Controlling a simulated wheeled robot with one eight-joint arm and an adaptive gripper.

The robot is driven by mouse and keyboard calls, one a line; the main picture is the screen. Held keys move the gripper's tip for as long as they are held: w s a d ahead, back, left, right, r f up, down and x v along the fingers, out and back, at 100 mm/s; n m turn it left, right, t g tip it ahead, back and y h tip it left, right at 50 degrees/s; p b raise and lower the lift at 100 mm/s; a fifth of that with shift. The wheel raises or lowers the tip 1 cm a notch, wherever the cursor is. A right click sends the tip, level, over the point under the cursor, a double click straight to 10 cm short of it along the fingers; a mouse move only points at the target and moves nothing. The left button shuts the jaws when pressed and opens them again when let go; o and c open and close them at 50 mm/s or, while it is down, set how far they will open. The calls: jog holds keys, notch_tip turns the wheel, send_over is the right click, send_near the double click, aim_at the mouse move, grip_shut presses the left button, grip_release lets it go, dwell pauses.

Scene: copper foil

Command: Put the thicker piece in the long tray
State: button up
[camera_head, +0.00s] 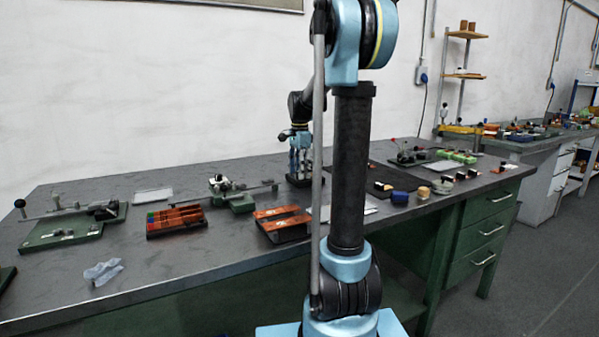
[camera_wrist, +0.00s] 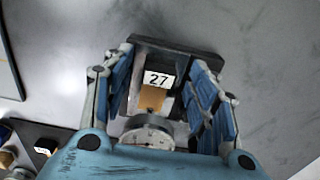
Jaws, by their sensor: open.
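My gripper (camera_head: 300,168) is open over a small dark stand (camera_head: 299,182) at the back middle of the bench. In the wrist view its blue-padded fingers (camera_wrist: 163,88) stand either side of a copper-coloured piece (camera_wrist: 151,99), with a white label reading 27 (camera_wrist: 158,80) and a round dial (camera_wrist: 148,136) beside it. I cannot tell whether the fingers touch the piece or how thick it is. Two orange-brown strips (camera_head: 283,211) lie on a dark base left of my arm. A long dark tray with reddish compartments (camera_head: 177,221) lies farther left. Which one is the long tray is unclear.
A green fixture with a lever (camera_head: 70,232) stands at the far left, and a crumpled bluish cloth (camera_head: 103,271) lies at the front left. Another lever tool (camera_head: 232,196) stands near the middle. Small blocks (camera_head: 423,192) and a dark mat are at right. My arm hides part of the bench.

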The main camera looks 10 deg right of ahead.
jog(key=c, duration=1.2)
jog(key=shift+o, duration=0.2)
jog(key=shift+s+a+r, duration=0.1)
jog(key=shift+s+a, duration=0.2)
jog(key=shift+a, duration=0.55)
jog(key=shift+s+a+f, duration=0.1)
jog(key=shift+s+a, duration=0.15)
jog(key=shift+a, duration=0.65)
jog(key=shift+s+a+r, duration=0.1)
jog(key=shift+s+a, duration=0.2)
jog(key=shift+a, duration=0.55)
notch_tip(320, 180, up, 7)
dwell(1.5)
